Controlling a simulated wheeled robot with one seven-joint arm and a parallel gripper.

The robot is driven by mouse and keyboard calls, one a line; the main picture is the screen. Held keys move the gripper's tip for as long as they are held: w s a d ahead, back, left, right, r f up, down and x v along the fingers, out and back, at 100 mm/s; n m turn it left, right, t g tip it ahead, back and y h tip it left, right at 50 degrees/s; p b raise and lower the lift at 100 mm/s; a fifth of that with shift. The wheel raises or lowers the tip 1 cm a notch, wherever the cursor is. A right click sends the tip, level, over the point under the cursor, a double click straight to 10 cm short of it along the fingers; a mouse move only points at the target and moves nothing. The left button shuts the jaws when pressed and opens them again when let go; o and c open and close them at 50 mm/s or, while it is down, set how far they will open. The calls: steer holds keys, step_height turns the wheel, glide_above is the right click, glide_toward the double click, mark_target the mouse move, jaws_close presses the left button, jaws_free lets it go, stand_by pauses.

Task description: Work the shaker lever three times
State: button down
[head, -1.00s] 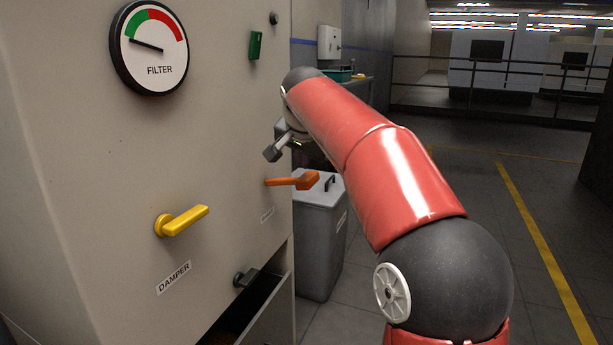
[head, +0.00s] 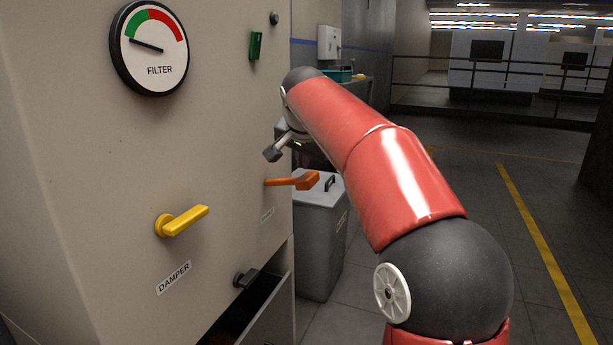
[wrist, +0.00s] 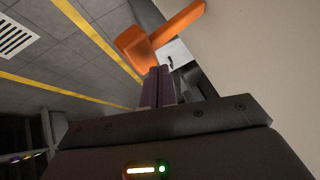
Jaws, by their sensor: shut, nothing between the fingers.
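An orange lever (head: 293,181) sticks out from the grey machine's front near its right edge, roughly level. The small label below it is too small to read. In the wrist view my closed fingers (wrist: 159,74) point toward the orange lever (wrist: 158,37), whose thick end shows just beyond the tips. I cannot tell whether they touch, but the head view shows a gap.
A yellow lever (head: 183,221) marked DAMPER is on the same panel (head: 110,170), with a FILTER gauge (head: 150,48) above, its needle in the green. A dark opening with a black knob (head: 245,278) lies below. A grey lidded bin (head: 318,235) stands behind. Floor at right is clear.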

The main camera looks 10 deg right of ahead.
mark_target(309, 178)
steer(key=shift+d+f, duration=0.1)
steer(key=shift+f, duration=0.3)
steer(key=shift+s+d+f+b, duration=0.1)
steer(key=shift+d+f+b, duration=0.05)
steer(key=shift+f+b, duration=0.65)
steer(key=shift+s+d+f+b, duration=0.15)
steer(key=shift+f+b, duration=0.6)
steer(key=shift+f, duration=0.1)
steer(key=shift+s+d+f+b, duration=0.1)
steer(key=shift+d+f+b, duration=0.05)
steer(key=shift+f+b, duration=0.65)
stand_by(2.2)
steer(key=shift+r, duration=0.15)
stand_by(0.5)
steer(key=shift+w+a+r+p, duration=0.1)
steer(key=shift+a+r+p, duration=0.1)
steer(key=shift+r+p, duration=0.75)
steer(key=shift+w+a+r+p, duration=0.15)
steer(key=shift+r+p, duration=0.7)
steer(key=shift+p, duration=0.25)
steer(key=shift+w+a+r+p, duration=0.1)
steer(key=shift+a+r+p, duration=0.1)
steer(key=shift+r+p, duration=0.75)
